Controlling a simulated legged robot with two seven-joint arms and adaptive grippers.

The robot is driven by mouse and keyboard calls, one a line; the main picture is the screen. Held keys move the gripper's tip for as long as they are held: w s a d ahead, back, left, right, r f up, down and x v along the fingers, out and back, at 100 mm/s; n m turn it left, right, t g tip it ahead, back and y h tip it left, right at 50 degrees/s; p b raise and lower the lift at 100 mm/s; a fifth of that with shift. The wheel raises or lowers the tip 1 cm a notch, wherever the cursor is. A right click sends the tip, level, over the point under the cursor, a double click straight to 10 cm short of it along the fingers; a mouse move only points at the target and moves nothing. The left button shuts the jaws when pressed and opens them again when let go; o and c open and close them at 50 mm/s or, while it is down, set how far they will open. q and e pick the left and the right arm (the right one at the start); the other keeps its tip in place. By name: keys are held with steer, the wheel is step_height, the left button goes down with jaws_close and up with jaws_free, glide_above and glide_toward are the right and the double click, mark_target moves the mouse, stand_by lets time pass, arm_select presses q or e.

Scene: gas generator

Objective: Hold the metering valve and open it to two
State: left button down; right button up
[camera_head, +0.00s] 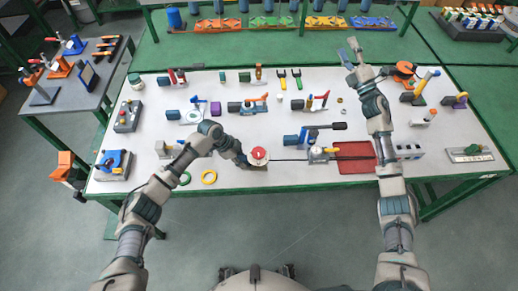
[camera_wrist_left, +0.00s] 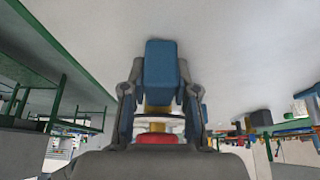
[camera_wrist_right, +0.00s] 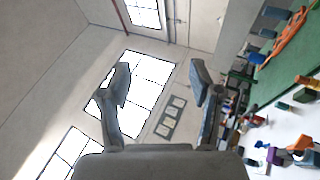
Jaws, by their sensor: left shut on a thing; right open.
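The metering valve, with a red knob (camera_head: 259,153) on a white dial, stands near the front edge of the table in the head view. My left gripper (camera_head: 244,162) is at its left side. In the left wrist view, my left gripper (camera_wrist_left: 160,95) is shut on the valve's blue block (camera_wrist_left: 161,72), with a finger on each side. The white dial (camera_wrist_left: 160,122) and red knob (camera_wrist_left: 156,138) show below, partly hidden by the gripper. The dial marks are too small to read. My right gripper (camera_head: 350,52) is open and empty above the table's back edge; its spread fingers show in its wrist view (camera_wrist_right: 160,85).
A thin black line runs right from the valve to a grey fitting with a yellow handle (camera_head: 331,150) by a red mat (camera_head: 355,165). A yellow ring (camera_head: 209,177) and a green ring (camera_head: 185,178) lie left of the valve. Several other fittings stand further back on the white table.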

steer(key=s+a+f+n+g+y, duration=0.1)
steer(key=s+a+n+g+y, duration=0.35)
steer(key=a, duration=0.65)
steer(key=s+a+n+g+y, duration=0.1)
steer(key=s+a+n+g, duration=0.1)
steer(key=a+n+g, duration=0.5)
steer(key=s+a+f+n+g+y, duration=0.1)
steer(key=s+a+n+g+y, duration=0.2)
steer(key=a+g, duration=0.75)
steer(key=h, duration=1.8)
glide_toward(258, 151)
steer(key=shift+m, duration=0.45)
steer(key=f, duration=0.9)
steer(key=shift+s+d, duration=0.2)
steer(key=shift+s, duration=0.05)
steer(key=c, duration=0.9)
